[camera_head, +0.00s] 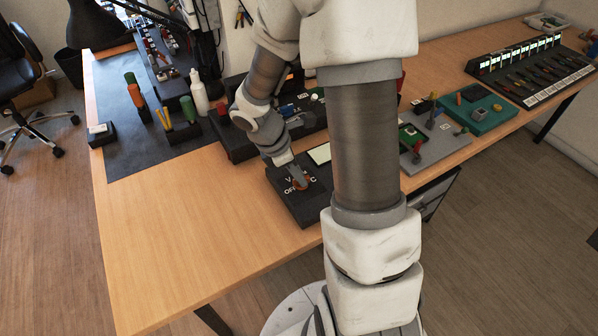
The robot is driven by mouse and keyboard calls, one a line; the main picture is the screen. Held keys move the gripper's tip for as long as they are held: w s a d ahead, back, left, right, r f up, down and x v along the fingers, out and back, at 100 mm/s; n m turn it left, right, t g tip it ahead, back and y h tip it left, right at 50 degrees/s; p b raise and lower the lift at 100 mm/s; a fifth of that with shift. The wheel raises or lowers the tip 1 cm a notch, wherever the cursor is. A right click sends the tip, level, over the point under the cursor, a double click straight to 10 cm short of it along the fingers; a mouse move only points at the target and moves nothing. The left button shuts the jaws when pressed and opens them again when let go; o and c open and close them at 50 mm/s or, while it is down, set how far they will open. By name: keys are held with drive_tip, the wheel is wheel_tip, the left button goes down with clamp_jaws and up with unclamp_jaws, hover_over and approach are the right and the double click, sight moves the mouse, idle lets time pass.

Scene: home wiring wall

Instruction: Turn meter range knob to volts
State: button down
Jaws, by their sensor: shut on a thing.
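The meter (286,201) is a dark box near the front edge of the wooden table, with white range lettering on its face, partly legible as "V" and "OFF", and a pale screen (319,153) at its back. My gripper (297,178) points down over the meter's face and is shut on the knob. The gripper hides part of the knob and some lettering, so I cannot tell which mark the knob points to.
The left front of the table (170,240) is clear. A dark mat (130,155) behind holds tools and a white bottle (199,92). Right of my arm are a grey board (452,140), a teal tray (488,121) and a dark rack (530,72).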

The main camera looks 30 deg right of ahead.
drive_tip(key=m+p, duration=0.1)
drive_tip(key=m, duration=0.1)
drive_tip(key=m+g+p, duration=0.1)
drive_tip(key=m, duration=0.1)
drive_tip(key=shift+w+r+m+g+y, duration=0.1)
drive_tip(key=shift+r+m+g+y, duration=0.05)
drive_tip(key=shift+m+g+y, duration=0.15)
drive_tip(key=m+g+y+p, duration=0.1)
drive_tip(key=m, duration=0.3)
drive_tip(key=shift+w+d, duration=0.1)
drive_tip(key=shift+m+p, duration=0.3)
drive_tip(key=c, duration=0.9)
unclamp_jaws()
drive_tip(key=p+v, duration=0.1)
drive_tip(key=v, duration=0.4)
drive_tip(key=p+v, duration=0.1)
drive_tip(key=v, duration=0.5)
drive_tip(key=p+v, duration=0.1)
drive_tip(key=v, duration=0.5)
drive_tip(key=shift+w+d+r, duration=0.1)
drive_tip(key=shift+w+d, duration=0.1)
drive_tip(key=shift+d, duration=0.05)
